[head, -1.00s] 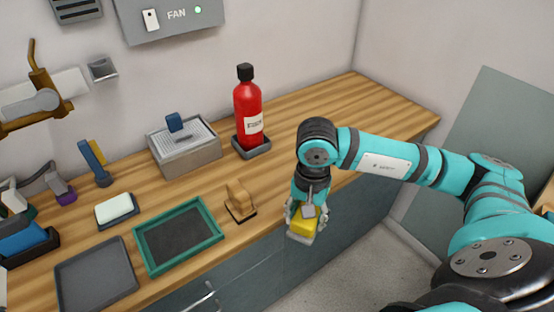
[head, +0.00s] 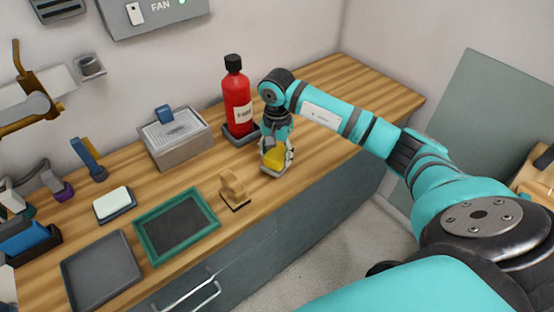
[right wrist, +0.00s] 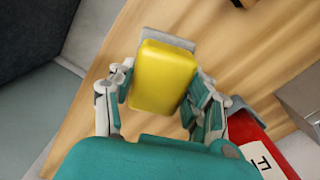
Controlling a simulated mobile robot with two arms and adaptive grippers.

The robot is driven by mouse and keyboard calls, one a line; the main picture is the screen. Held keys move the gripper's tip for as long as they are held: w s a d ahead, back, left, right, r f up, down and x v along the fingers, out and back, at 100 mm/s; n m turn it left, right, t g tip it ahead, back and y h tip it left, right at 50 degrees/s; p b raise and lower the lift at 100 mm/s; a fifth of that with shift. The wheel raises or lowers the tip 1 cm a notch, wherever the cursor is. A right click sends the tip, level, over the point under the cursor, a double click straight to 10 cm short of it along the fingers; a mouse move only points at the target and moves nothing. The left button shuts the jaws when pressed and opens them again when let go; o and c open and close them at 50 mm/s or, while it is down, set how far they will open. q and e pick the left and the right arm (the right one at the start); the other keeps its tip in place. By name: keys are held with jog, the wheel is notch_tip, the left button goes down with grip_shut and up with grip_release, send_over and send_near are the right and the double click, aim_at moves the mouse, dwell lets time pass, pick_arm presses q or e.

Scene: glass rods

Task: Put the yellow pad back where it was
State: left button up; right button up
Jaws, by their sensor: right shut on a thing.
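The yellow pad (head: 276,156) is a rounded yellow block with a grey base. It is between the fingers of my right gripper (head: 275,160), which is shut on it, over the wooden counter near its front edge. In the right wrist view the pad (right wrist: 163,76) fills the space between the fingers of the right gripper (right wrist: 160,92), with a grey edge showing beyond it. I cannot tell whether the pad touches the counter. My left gripper is not in view.
A red bottle (head: 237,98) stands in a grey tray (head: 241,138) just behind the gripper. A wooden-handled block (head: 234,190), green-framed tray (head: 176,226), white pad (head: 113,203) and metal box (head: 178,141) are left.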

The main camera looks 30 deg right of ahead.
notch_tip(320, 180, down, 3)
jog(key=shift+f+p, duration=0.15)
jog(key=shift+p, duration=0.4)
jog(key=shift+f, duration=0.1)
jog(key=shift+f, duration=0.15)
jog(key=o, duration=1.1)
